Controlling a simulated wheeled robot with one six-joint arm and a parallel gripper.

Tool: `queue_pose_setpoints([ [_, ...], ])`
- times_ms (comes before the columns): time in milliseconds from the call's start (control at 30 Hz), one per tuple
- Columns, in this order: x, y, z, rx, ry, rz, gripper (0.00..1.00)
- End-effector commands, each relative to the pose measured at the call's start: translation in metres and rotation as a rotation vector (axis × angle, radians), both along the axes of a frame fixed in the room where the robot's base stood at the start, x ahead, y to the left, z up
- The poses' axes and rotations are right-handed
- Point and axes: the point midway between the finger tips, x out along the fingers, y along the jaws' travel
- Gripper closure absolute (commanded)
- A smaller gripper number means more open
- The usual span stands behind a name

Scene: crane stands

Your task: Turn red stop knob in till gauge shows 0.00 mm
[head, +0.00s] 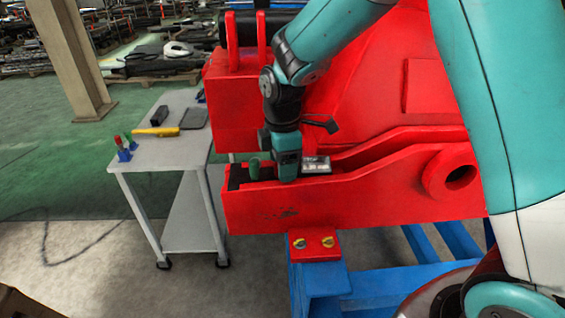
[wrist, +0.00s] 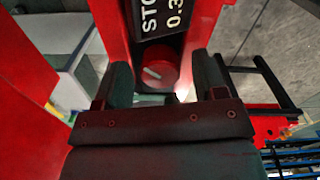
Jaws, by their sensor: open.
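The red stop knob (wrist: 158,68) is round with a pale bar across its face, set in a red channel. It shows between the two fingers of my open gripper (wrist: 162,80), with a gap on both sides; I cannot tell whether the fingertips reach around it. The gauge (wrist: 172,14) is a black display with white text, cut off by the picture edge; "STO" and "0.3" can be read. In the head view the gauge (head: 316,165) lies just right of my gripper (head: 286,178), which points down into the red frame. The knob is hidden there.
A grey wheeled table (head: 150,152) at left holds a yellow tool (head: 155,132), a black box (head: 159,116) and small coloured items. Red channel walls (head: 345,206) flank the gripper. Two yellow knobs (head: 327,242) sit below on a red block.

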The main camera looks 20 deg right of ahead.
Motion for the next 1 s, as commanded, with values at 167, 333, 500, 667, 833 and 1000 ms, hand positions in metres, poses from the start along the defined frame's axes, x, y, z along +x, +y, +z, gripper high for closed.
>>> queue_pose_setpoints([
  [167, 0.0000, 0.0000, -0.0077, 0.000, -0.001, 0.000, 0.35],
  [333, 0.0000, 0.0000, -0.0082, 0.000, -0.001, 0.000, 0.35],
  [500, 0.0000, 0.0000, -0.0080, 0.000, -0.001, 0.000, 0.60],
  [667, 0.0000, 0.0000, -0.0079, 0.000, -0.001, 0.000, 0.84],
  [833, -0.0001, 0.0000, -0.0076, 0.000, -0.001, -0.010, 0.84],
  [1000, 0.0000, 0.0001, -0.0072, 0.000, 0.000, -0.063, 0.84],
])
